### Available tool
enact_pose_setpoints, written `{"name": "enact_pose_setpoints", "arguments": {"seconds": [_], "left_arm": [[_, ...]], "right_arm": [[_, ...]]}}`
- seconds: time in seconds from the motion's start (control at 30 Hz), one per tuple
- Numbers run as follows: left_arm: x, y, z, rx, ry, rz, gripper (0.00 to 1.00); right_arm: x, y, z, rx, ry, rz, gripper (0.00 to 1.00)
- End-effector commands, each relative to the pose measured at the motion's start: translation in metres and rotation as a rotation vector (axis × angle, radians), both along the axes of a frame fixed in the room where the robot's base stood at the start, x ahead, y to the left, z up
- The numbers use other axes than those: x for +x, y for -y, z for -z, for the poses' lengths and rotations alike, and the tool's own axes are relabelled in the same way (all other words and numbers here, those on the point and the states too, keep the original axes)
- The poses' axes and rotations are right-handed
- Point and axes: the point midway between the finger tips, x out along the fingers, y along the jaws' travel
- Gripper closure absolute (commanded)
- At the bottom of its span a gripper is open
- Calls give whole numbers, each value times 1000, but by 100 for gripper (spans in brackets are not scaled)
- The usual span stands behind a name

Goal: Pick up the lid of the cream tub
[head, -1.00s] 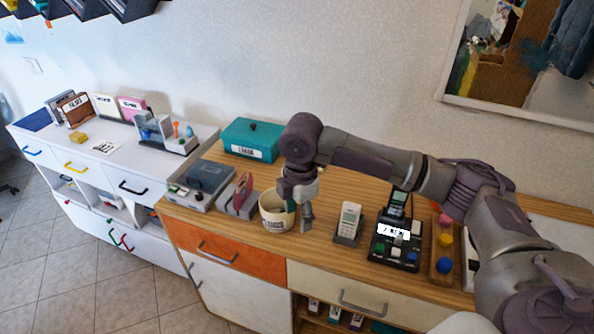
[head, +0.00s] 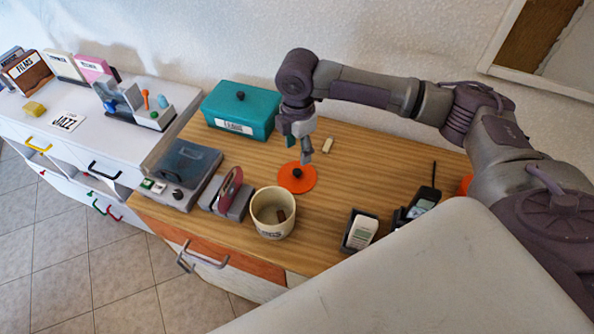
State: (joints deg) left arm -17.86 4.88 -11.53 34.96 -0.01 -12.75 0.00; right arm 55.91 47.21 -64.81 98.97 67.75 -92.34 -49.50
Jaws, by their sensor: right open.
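The cream tub (head: 273,214) stands open on the wooden top, with something small and brown inside it. A flat orange lid (head: 297,184) with a dark round knob lies on the wood just behind the tub. My right gripper (head: 301,151) is open and points down right above the lid, close to its knob. I cannot tell whether a finger touches the knob. Nothing shows between its fingers. My left gripper is not in view.
A teal box (head: 241,111) with a dark knob stands behind left. A small pale block (head: 327,145) lies right of the lid. Bare wood lies further right.

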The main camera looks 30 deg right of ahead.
Motion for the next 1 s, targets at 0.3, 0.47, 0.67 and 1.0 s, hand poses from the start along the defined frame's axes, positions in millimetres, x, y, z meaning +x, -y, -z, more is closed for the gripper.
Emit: {"name": "enact_pose_setpoints", "arguments": {"seconds": [0.3,0.47,0.67,1.0], "left_arm": [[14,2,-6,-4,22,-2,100],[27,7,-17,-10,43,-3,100],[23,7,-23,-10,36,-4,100],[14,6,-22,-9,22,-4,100]], "right_arm": [[0,0,38,-1,0,0,45],[-3,-1,53,0,-3,-1,45],[-3,-2,82,0,-1,1,45],[-3,-2,90,-1,1,0,48]]}}
